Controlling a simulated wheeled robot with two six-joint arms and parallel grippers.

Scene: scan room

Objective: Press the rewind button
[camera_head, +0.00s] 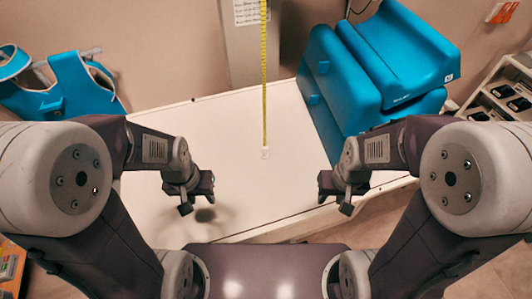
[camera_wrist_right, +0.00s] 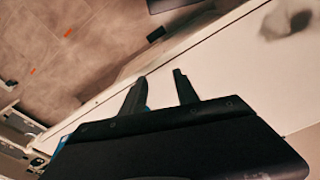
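A yellow measuring tape (camera_head: 264,75) hangs straight down in the head view. A small pale piece (camera_head: 265,153) is at its lower end, over the white table. I cannot make out a rewind button. My left gripper (camera_head: 197,196) is to the left of the tape end and nearer to me, open and empty. My right gripper (camera_head: 334,196) is to the right of it, also open and empty. In the right wrist view the two fingers of the right gripper (camera_wrist_right: 158,78) stand apart with nothing between them. Both grippers are well clear of the tape.
The white table (camera_head: 235,125) is mostly bare. Blue padded blocks (camera_head: 375,65) stand at its back right. A blue vest (camera_head: 70,90) hangs at the left. A printed sheet (camera_head: 250,11) is on the column behind. A shelf unit (camera_head: 500,95) is at the far right.

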